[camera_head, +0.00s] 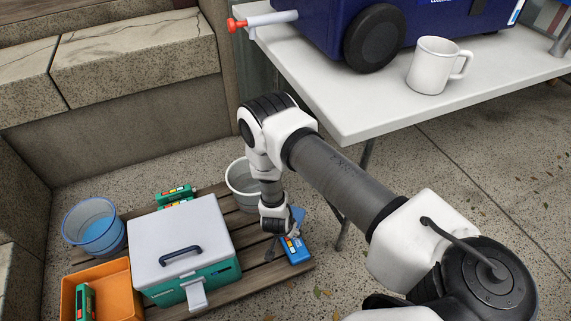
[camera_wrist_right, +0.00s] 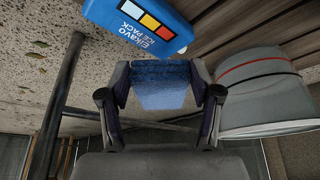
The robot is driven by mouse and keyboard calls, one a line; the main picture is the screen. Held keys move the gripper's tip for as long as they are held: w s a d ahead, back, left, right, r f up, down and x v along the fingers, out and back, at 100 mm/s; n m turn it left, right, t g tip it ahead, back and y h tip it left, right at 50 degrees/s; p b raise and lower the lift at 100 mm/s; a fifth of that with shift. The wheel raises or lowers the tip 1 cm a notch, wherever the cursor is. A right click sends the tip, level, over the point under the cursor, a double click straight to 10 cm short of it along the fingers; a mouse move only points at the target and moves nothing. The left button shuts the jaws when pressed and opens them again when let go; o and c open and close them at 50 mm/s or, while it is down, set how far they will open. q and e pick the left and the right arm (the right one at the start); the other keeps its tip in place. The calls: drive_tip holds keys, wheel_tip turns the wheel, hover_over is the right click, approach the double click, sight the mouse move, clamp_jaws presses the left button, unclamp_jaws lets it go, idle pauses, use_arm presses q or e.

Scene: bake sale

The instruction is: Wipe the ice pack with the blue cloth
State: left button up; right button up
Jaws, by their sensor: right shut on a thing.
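The blue ice pack (camera_head: 295,250) lies on the wooden slatted pallet, right of the green cooler box. In the right wrist view the ice pack (camera_wrist_right: 140,25) shows its printed label and coloured squares at the top. My right gripper (camera_head: 280,232) reaches down at the ice pack's back left. It is shut on the folded blue cloth (camera_wrist_right: 160,88), which sits between its fingers. In the head view part of the cloth (camera_head: 298,215) shows behind the gripper. Cloth and pack are very close; I cannot tell whether they touch. My left gripper is not in view.
The cooler box (camera_head: 180,240) has a closed white lid. Around it are a blue bucket (camera_head: 97,243), a grey bucket (camera_head: 236,180), green packs (camera_head: 176,191) and an orange crate (camera_head: 118,285). A white table (camera_head: 360,115) with a mug (camera_head: 430,66) stands at upper right.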

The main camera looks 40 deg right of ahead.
drive_tip(key=shift+r+p, duration=1.05)
drive_tip(key=shift+r, duration=0.55)
